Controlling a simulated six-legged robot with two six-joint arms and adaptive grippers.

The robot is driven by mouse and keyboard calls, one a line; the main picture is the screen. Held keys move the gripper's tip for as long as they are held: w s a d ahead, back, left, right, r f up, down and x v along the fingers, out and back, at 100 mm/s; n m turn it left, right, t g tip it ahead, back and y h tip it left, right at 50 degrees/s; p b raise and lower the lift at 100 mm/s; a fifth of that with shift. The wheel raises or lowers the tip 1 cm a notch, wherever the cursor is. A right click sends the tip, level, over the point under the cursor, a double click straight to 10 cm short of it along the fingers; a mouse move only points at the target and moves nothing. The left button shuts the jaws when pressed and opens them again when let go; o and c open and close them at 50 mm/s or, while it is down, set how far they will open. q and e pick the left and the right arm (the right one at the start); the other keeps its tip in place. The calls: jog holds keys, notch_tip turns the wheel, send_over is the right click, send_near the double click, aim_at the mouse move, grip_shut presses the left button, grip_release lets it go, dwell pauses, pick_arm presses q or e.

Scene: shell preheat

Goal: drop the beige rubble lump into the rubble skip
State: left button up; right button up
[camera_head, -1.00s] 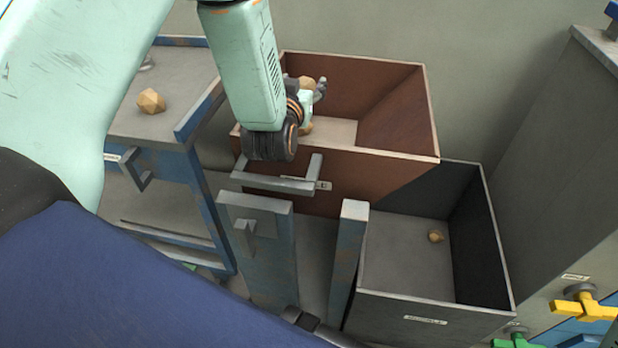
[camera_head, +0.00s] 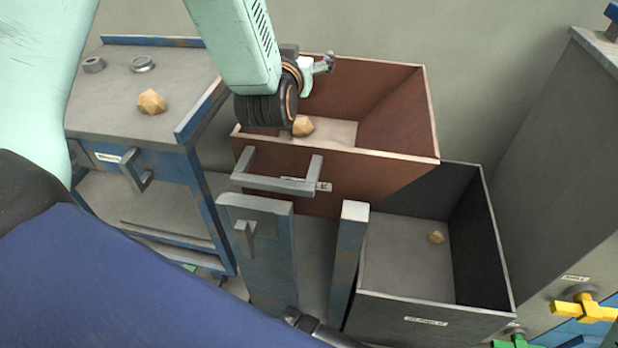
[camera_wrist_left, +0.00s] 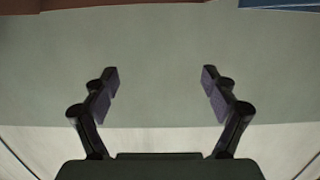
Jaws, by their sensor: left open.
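A beige lump (camera_head: 303,126) shows inside the outline of the reddish-brown bin (camera_head: 398,118), near its front wall. I cannot tell whether it rests on the bin floor. My left gripper (camera_head: 325,64) is above this bin, open and apart from the lump. In the left wrist view the two fingers (camera_wrist_left: 158,88) are spread with nothing between them. Another beige lump (camera_head: 151,102) sits on the blue-edged bench at left, and a small one (camera_head: 436,237) lies in the dark grey bin (camera_head: 484,230). The bin labels are not clearly readable. My right gripper is not in view.
The blue-edged bench (camera_head: 115,110) also holds two small grey metal parts. A grey handle (camera_head: 275,184) shows at the front of the brown bin. Blue posts (camera_head: 262,260) stand before it. A grey cabinet with yellow and green valves (camera_head: 583,305) is at right.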

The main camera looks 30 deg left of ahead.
pick_arm(q)
notch_tip(320, 180, up, 4)
jog(key=shift+f, duration=0.2)
jog(key=shift+f, duration=0.1)
notch_tip(320, 180, down, 6)
jog(key=p, duration=0.3)
jog(key=shift+p, duration=0.4)
dwell(0.5)
dwell(0.5)
